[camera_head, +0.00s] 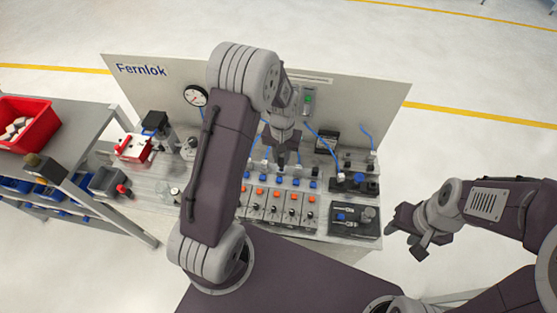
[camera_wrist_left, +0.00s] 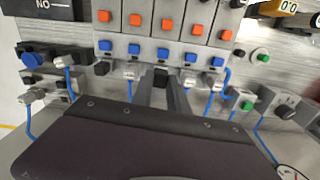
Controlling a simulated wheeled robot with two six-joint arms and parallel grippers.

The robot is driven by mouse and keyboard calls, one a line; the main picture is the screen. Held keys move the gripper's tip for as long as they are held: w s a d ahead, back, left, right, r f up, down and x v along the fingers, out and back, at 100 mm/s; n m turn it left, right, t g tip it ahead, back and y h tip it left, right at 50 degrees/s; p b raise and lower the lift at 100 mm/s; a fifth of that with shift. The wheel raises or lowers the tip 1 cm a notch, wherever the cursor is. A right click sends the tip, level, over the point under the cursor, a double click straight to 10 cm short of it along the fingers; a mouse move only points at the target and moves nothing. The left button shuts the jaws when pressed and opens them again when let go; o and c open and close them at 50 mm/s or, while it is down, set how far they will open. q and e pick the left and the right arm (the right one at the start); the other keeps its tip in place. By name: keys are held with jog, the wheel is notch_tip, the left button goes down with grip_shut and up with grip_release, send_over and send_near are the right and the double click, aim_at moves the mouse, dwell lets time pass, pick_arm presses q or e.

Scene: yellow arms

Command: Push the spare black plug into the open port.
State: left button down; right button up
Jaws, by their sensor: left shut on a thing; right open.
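In the left wrist view, my left gripper (camera_wrist_left: 163,90) is shut on a small black plug (camera_wrist_left: 160,74) and holds it in front of the valve row. The plug is in line with the middle valve's blue button (camera_wrist_left: 162,54), at the front edge of the block; whether it is in the port or just before it cannot be told. The port itself is hidden behind the plug. In the head view the left gripper (camera_head: 283,150) hangs over the valve row (camera_head: 275,206).
White connectors (camera_wrist_left: 129,73) with blue tubes sit on both sides of the left gripper. Another black plug (camera_wrist_left: 101,68) sits at the row's end. A red bin (camera_head: 29,122) stands at the far left.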

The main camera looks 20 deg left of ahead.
notch_tip(320, 180, up, 6)
jog(key=p, duration=0.4)
pick_arm(q)
jog(key=shift+n, duration=0.5)
jog(key=f+b, duration=0.1)
jog(key=w+f+b, duration=0.2)
jog(key=b, duration=0.1)
jog(key=shift+a+f, duration=0.35)
jog(key=shift+a, duration=0.05)
jog(key=shift+w+a+f, duration=0.1)
jog(key=shift+f, duration=0.25)
pick_arm(e)
jog(key=f, duration=0.4)
jog(key=shift+s+d+f, duration=0.1)
jog(key=shift+d+f, duration=0.15)
pick_arm(q)
jog(key=shift+r, duration=0.1)
pick_arm(e)
jog(key=shift+s+d+r, duration=0.1)
pick_arm(q)
jog(key=shift+f+b, duration=0.95)
jog(key=shift+f, duration=0.2)
pick_arm(e)
jog(key=shift+f, duration=0.85)
pick_arm(q)
jog(key=c, duration=1.2)
grip_release()
